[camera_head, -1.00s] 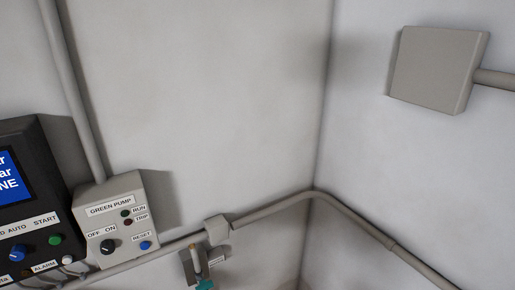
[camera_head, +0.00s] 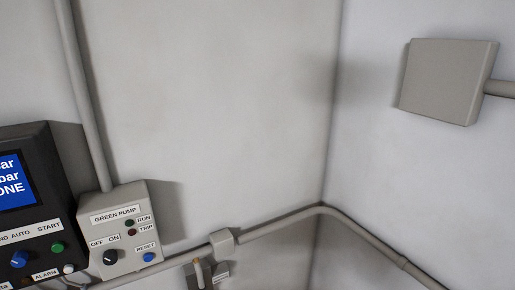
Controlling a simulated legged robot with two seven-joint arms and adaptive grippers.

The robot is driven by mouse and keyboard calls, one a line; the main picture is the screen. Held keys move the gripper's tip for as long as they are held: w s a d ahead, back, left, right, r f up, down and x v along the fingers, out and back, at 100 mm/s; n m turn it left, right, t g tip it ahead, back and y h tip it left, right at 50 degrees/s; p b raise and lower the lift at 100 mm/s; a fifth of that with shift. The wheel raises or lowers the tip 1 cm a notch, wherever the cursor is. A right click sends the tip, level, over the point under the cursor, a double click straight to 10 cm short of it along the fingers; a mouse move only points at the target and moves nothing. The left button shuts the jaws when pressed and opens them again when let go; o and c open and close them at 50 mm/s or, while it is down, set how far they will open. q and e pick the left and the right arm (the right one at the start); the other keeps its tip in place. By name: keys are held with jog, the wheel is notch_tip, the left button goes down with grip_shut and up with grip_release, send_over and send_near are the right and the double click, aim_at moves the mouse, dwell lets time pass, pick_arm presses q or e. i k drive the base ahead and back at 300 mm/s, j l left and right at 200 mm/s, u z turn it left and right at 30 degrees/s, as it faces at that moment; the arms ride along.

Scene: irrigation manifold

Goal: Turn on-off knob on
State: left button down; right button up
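A black on-off knob (camera_head: 110,257) sits at the lower left of a beige control box (camera_head: 140,195) labelled GREEN PUMP. The labels OFF and ON are above the knob, OFF to the left and ON to the right. The knob's pointer is too small to read with certainty. The box also has a RUN lamp (camera_head: 129,223), a TRIP lamp (camera_head: 132,232) and a blue RESET button (camera_head: 149,257). Both lamps look dark. Neither of my grippers is in view.
A black panel (camera_head: 62,188) with a blue screen (camera_head: 12,180), a green START button (camera_head: 57,248) and a blue knob (camera_head: 19,259) stands left of the box. A pipe (camera_head: 290,219) runs right along the walls. A grey box (camera_head: 447,80) is on the right wall.

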aim_at(111, 256)
jog(key=u, duration=1.35)
